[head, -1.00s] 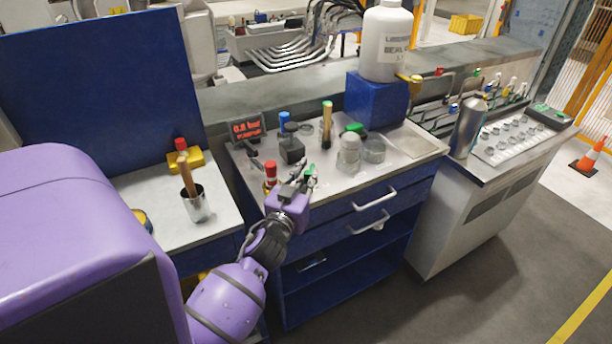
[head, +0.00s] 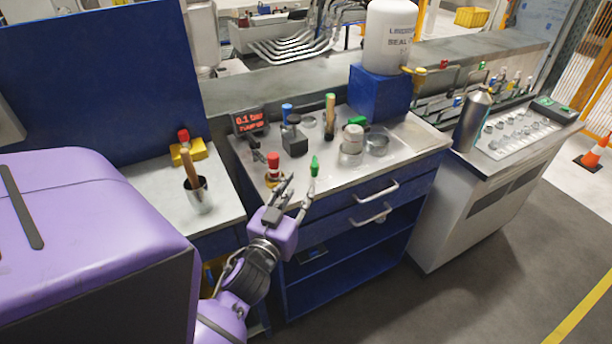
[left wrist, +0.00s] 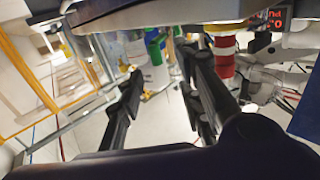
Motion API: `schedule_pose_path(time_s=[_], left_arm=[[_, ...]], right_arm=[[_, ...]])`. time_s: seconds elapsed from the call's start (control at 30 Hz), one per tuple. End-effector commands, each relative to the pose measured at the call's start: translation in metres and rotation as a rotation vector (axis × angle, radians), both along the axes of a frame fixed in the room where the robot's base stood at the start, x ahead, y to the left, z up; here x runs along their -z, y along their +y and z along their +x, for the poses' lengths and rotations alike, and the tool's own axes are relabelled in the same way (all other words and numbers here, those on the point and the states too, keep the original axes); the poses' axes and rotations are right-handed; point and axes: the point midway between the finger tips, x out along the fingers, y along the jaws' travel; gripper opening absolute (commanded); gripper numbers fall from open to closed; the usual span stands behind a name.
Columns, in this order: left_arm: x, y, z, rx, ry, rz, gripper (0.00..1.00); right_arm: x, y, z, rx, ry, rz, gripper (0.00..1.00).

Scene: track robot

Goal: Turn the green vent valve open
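The green vent valve (head: 314,166) shows its green handle standing near upright at the front of the bench top, right of a red-topped valve (head: 273,167). It is also in the left wrist view (left wrist: 154,47). My left gripper (head: 301,184) is open at the bench's front edge, just in front of the green handle. In the left wrist view its fingers (left wrist: 163,63) are spread, with the green handle beyond the gap; I see no grip on it. The red display (head: 249,121) reads about 0.1 bar; its lower line is blurred. My right gripper is out of view.
A black block (head: 294,141), glass jars (head: 351,150) and upright coloured handles (head: 330,113) stand behind the green valve. The bench top right of the green valve is partly clear.

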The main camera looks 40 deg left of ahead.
Motion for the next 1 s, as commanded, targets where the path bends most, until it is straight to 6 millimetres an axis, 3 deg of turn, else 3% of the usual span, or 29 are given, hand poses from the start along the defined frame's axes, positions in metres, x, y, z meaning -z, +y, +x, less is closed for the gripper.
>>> schedule_pose_path(time_s=[0.23,0.63,0.8,1.0], left_arm=[[0.0,-0.009,-0.025,0.002,0.0,-0.001,0.33],[-0.002,-0.011,-0.024,0.005,-0.008,-0.003,0.33],[-0.015,-0.037,0.012,0.02,-0.067,-0.025,0.33],[-0.001,-0.065,0.066,-0.125,0.009,-0.001,0.33]], right_arm=[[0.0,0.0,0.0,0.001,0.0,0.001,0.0],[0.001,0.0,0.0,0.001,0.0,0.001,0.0],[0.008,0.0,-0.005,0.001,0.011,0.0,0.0],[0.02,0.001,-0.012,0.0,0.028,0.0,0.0]])
